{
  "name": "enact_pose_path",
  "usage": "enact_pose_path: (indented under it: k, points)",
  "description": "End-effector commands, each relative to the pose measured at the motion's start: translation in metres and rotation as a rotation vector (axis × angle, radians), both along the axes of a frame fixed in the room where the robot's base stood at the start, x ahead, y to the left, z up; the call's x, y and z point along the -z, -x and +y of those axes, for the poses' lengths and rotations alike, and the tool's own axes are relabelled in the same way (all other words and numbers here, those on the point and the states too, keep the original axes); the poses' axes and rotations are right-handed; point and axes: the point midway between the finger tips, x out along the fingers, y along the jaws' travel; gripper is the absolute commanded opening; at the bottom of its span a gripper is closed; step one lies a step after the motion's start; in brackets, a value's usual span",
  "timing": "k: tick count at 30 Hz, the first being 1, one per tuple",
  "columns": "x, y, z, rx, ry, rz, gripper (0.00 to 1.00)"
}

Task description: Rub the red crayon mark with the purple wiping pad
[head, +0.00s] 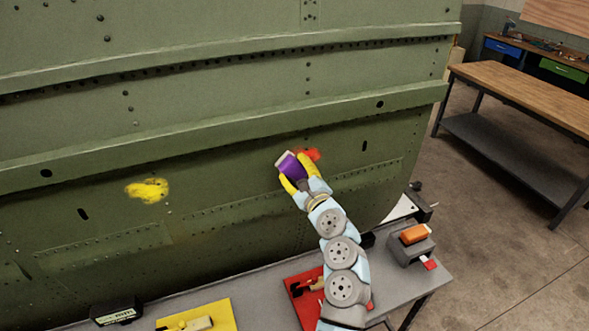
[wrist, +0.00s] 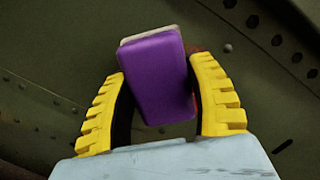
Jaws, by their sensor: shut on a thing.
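The red crayon mark (head: 309,154) is on the green fuselage panel, just right of the pad in the head view. The purple wiping pad (head: 291,165) is in my gripper (head: 301,176), close to the panel and partly over the mark's left side. In the wrist view the pad (wrist: 158,78) sits tilted between the yellow fingers of my gripper (wrist: 160,95), with a pale layer along its top edge. A little red shows behind the pad's right side. I cannot tell whether the pad touches the panel.
A yellow mark (head: 148,190) is on the panel to the left. Below is a grey table (head: 262,288) with a yellow mat (head: 222,308), a red tray (head: 299,283) and a grey holder with an orange block (head: 414,234). A wooden workbench (head: 525,95) stands at the right.

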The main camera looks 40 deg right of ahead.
Motion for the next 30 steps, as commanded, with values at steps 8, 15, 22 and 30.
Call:
enact_pose_path:
  k: [8,15,22,30]
  points:
    - [0.001,-0.003,-0.001,-0.001,-0.001,0.0,0.28]
    - [0.0,-0.007,-0.002,-0.001,-0.001,0.0,0.28]
    - [0.0,-0.01,-0.004,-0.001,0.0,-0.001,0.28]
    - [-0.001,-0.014,-0.005,-0.001,0.001,-0.002,0.28]
